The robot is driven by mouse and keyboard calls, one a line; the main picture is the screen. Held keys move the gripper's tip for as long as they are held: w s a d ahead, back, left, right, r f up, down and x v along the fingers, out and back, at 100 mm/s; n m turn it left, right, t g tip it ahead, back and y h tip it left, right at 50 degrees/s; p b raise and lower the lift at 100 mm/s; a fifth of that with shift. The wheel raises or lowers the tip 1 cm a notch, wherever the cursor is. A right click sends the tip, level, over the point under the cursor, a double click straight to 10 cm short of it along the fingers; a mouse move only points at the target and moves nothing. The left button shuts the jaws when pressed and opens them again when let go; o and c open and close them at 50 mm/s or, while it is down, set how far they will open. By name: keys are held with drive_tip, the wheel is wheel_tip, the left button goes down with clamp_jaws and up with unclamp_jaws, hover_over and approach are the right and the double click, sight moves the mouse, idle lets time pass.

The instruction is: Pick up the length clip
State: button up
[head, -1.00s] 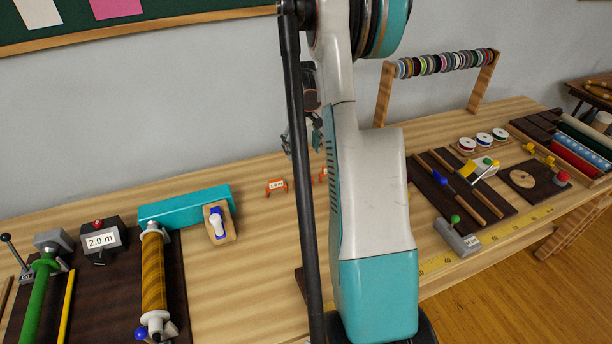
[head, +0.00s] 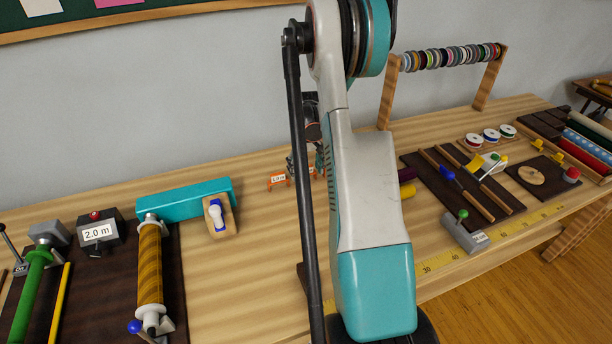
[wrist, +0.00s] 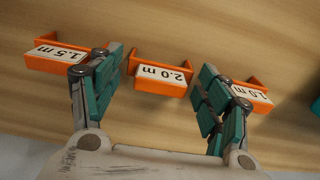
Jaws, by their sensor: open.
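Three orange length clips lie in a row on the wooden bench in the wrist view. They are the 1.5 m clip (wrist: 57,58), the 2.0 m clip (wrist: 161,79) and the 1.0 m clip (wrist: 250,95). My gripper (wrist: 160,65) is open and empty, its teal-padded fingers on either side of the 2.0 m clip. The left finger overlaps the 1.5 m clip's edge in view, the right finger the 1.0 m clip's; contact cannot be told. In the head view the 1.0 m clip (head: 279,182) shows left of my arm, which largely hides my gripper and the other clips.
A teal bar (head: 185,200) and a wooden block with a blue-and-white switch (head: 219,215) stand to the left. A box reading 2.0 m (head: 98,234) and a yellow roll (head: 150,265) are farther left. A spool rack (head: 387,95) stands behind at right. Bare bench lies in front of the clips.

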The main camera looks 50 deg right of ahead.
sight(306, 166)
drive_tip(key=shift+f, duration=0.9)
drive_tip(key=shift+r, duration=0.1)
drive_tip(key=c, duration=0.6)
wheel_tip(306, 166, up, 20)
drive_tip(key=p, duration=0.5)
